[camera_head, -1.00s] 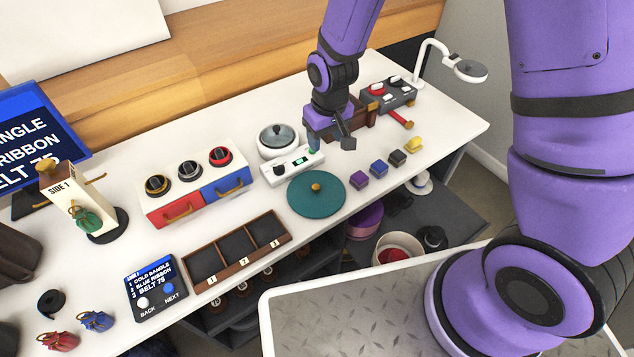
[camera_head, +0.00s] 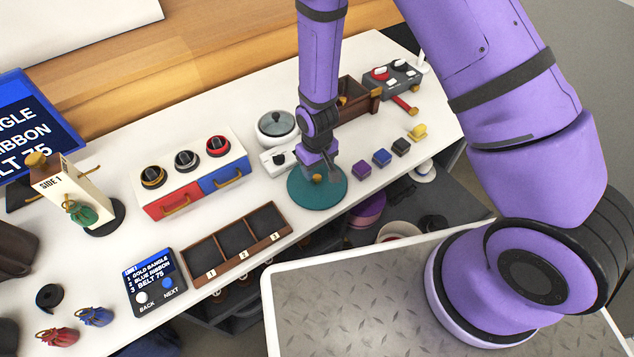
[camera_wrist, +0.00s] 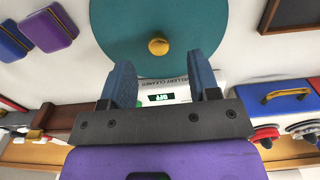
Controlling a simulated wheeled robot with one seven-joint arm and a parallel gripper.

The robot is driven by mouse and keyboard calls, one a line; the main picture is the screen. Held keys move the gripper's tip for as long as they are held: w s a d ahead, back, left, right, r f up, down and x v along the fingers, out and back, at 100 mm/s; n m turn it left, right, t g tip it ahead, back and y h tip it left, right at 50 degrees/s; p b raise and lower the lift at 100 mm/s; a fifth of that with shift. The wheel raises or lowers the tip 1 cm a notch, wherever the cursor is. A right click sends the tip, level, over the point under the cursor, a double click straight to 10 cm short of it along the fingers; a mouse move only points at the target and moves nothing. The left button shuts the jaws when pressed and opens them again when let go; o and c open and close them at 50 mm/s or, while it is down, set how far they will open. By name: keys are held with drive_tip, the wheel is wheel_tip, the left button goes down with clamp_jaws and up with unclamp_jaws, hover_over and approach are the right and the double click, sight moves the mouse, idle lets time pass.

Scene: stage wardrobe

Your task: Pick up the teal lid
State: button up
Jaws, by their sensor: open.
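The teal lid (camera_head: 318,196) is a flat round disc with a gold knob (camera_wrist: 158,44) at its centre. It lies on the white counter in front of the white jewellery cleaner (camera_head: 270,160). My gripper (camera_head: 322,170) is over the lid's far part, fingers pointing down. In the wrist view my two blue fingers (camera_wrist: 160,75) are apart with nothing between them. There the knob lies just beyond the fingertips, roughly centred between them. In the head view my gripper partly hides the lid and the cleaner.
Small purple, blue, black and yellow blocks (camera_head: 382,157) stand right of the lid. A brown three-compartment tray (camera_head: 215,273) and a red-and-blue drawer box (camera_head: 187,201) are to the left. A brown box (camera_head: 374,92) stands behind my gripper.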

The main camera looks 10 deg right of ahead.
sight(317, 176)
drive_tip(key=shift+w+f, duration=0.2)
drive_tip(key=shift+f, duration=2.5)
drive_tip(key=c, duration=1)
